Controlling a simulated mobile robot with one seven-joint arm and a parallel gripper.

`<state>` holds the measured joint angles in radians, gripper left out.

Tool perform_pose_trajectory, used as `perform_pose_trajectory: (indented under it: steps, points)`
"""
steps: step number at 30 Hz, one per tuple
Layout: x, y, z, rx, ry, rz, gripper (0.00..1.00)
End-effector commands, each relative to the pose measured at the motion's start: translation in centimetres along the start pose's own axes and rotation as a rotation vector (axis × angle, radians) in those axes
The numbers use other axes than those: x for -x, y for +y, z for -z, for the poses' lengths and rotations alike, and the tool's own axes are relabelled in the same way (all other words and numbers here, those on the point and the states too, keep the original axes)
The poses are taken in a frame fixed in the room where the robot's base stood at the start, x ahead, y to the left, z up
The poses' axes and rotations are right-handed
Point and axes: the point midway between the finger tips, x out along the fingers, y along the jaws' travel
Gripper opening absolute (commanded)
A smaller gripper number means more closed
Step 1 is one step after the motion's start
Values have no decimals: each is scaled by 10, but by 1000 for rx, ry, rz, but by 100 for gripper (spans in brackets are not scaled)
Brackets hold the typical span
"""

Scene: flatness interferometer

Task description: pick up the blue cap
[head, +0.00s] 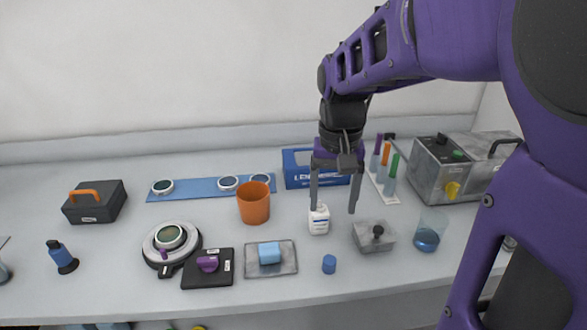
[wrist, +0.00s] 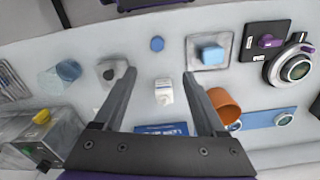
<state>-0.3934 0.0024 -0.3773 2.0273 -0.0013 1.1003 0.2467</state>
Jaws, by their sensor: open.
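The blue cap (head: 329,264) is a small blue cylinder standing on the table near its front edge. It also shows in the wrist view (wrist: 157,44), at the top centre, beyond the fingertips. My gripper (head: 333,210) is open and empty, above the table and apart from the cap. In the wrist view its two fingers (wrist: 160,74) spread to either side, with a white labelled bottle (wrist: 164,92) seen between them. That bottle (head: 319,220) also shows beside the left finger in the head view.
A grey block with a black knob (head: 374,236) and a beaker of blue liquid (head: 428,232) stand to the cap's right. A tray (head: 288,266) with a light blue block lies to its left. An orange cup (head: 254,203) stands behind. Bare table surrounds the cap.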

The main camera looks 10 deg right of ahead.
Motion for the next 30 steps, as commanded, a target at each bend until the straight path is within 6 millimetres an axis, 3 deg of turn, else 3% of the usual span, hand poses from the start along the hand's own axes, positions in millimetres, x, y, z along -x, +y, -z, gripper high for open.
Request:
perform_pose_trajectory:
  steps: [5,16,26,30]
  points:
    - [-27,1,-5,3,-20,-2,73]
    - [-105,2,-5,2,-17,-3,73]
    - [-128,2,-4,1,-14,-2,73]
    - [-146,5,-4,0,-15,-2,73]
